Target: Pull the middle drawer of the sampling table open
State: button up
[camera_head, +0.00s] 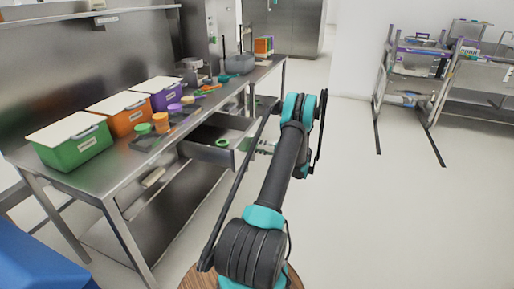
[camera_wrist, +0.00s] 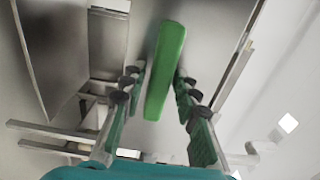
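The sampling table (camera_head: 121,150) is a long steel bench on the left in the head view. A drawer in the middle of its front (camera_head: 207,153) stands pulled out, its inside visible. My gripper (camera_head: 254,147) is at the outer side of this drawer, partly hidden by my arm. In the wrist view, a long green bar (camera_wrist: 165,70), which looks like a drawer handle, lies between the fingers of my gripper (camera_wrist: 158,92). The fingers are apart, with gaps beside the bar; I see no firm grip on it. A small green round thing (camera_head: 222,143) shows at the drawer.
Green (camera_head: 74,146), orange (camera_head: 121,118) and purple (camera_head: 163,96) bins stand on the table. A nearer drawer with a pale handle (camera_head: 153,178) looks shut. Carts (camera_head: 411,68) stand at the back right. The floor right of my arm is clear.

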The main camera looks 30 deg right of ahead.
jog(key=shift+o, duration=0.6)
jog(key=v, duration=1.2)
jog(key=shift+d, duration=0.1)
